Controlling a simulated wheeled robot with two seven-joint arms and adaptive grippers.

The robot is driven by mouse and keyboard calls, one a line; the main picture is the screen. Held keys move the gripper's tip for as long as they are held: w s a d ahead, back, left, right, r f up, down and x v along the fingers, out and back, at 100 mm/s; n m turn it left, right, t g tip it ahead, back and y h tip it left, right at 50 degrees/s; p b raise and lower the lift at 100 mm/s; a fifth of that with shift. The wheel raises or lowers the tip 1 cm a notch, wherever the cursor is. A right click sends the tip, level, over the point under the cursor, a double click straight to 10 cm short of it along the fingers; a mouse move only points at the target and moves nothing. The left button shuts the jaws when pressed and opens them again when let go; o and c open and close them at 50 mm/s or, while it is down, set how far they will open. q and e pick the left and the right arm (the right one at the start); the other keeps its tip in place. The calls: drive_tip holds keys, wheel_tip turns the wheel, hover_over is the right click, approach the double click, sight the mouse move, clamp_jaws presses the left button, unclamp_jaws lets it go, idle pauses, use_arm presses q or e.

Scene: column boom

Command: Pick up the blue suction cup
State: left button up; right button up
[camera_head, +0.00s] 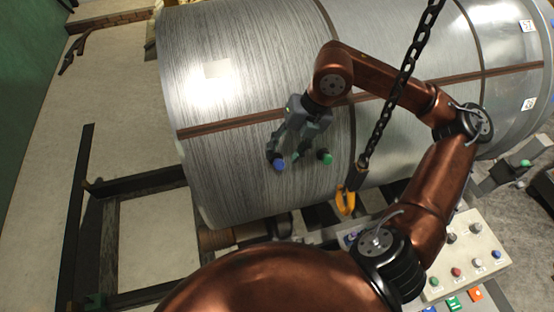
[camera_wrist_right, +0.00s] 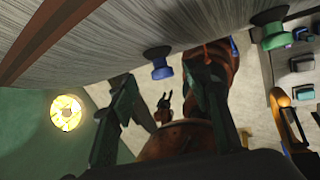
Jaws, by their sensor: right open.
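The blue suction cup (camera_head: 279,164) is on the striped side of a large grey cylinder, low and left of centre. It also shows in the right wrist view (camera_wrist_right: 161,68), between and beyond the finger tips. My right gripper (camera_head: 289,148) is open and empty, in front of the cylinder just above the blue cup. One finger comes close to the cup in the head view; I cannot tell whether it touches. In the right wrist view the fingers (camera_wrist_right: 161,84) stand on either side of the cup. My left gripper is not in view.
A green suction cup (camera_head: 325,157) sits right of the blue one. A black chain (camera_head: 385,100) with an orange hook (camera_head: 345,201) hangs to the right. A panel with coloured buttons (camera_head: 463,250) stands lower right. A dark frame (camera_head: 100,215) lies left of the cylinder (camera_head: 235,65).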

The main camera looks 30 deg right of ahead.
sight(280, 159)
drive_tip(key=shift+p+x, duration=0.55)
drive_tip(key=shift+x, duration=1.45)
drive_tip(key=shift+c, duration=0.4)
drive_tip(key=c, duration=1)
